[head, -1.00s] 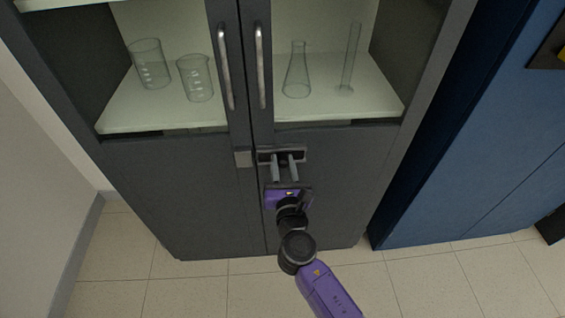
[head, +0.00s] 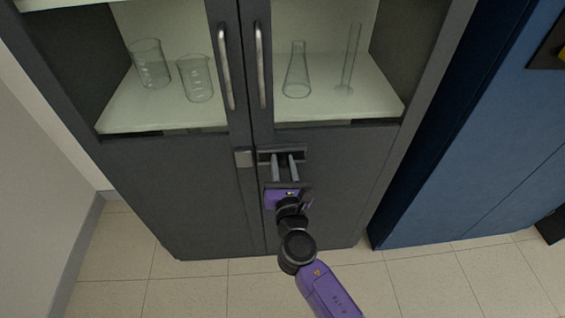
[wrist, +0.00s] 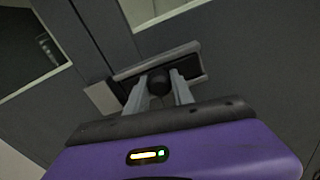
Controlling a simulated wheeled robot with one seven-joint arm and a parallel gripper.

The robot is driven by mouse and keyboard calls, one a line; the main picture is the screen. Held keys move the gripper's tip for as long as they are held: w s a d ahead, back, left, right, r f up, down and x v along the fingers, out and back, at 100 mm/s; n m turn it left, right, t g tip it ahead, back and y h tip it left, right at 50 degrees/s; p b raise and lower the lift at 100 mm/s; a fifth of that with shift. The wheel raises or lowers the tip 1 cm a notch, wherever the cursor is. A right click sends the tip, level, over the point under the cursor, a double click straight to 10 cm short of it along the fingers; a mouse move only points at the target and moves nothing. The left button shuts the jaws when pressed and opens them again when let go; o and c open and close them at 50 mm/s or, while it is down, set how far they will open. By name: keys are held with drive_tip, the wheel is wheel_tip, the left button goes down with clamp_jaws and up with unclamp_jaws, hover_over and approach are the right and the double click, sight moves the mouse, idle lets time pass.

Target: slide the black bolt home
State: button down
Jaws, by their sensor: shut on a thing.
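The black bolt, with a round dark knob (wrist: 158,82), sits in a dark housing (head: 299,155) on the right door of the grey cabinet. A light grey keeper block (head: 243,159) is on the left door, just left of the housing; it also shows in the wrist view (wrist: 102,97). My gripper (head: 284,160) faces the housing, with one finger on each side of the knob, shut on it. It also shows in the wrist view (wrist: 160,90). I cannot tell whether the bolt's end is inside the keeper.
Two vertical door handles (head: 261,66) rise above the bolt. Glassware, including a flask (head: 297,72), stands on the shelf behind the upper panes. A blue cabinet (head: 470,150) is to the right and a pale wall (head: 45,150) to the left. Tiled floor lies below.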

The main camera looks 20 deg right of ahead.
sight(262, 154)
drive_tip(key=shift+w+a, duration=0.25)
drive_tip(key=shift+a, duration=0.55)
drive_tip(key=shift+w+a, duration=0.25)
drive_tip(key=shift+a, duration=0.5)
drive_tip(key=shift+w+a, duration=0.25)
drive_tip(key=shift+a, duration=0.55)
drive_tip(key=c, duration=1.1)
unclamp_jaws()
drive_tip(key=shift+a, duration=0.1)
drive_tip(key=shift+s, duration=0.1)
drive_tip(key=v, duration=0.7)
drive_tip(key=shift+s, duration=0.3)
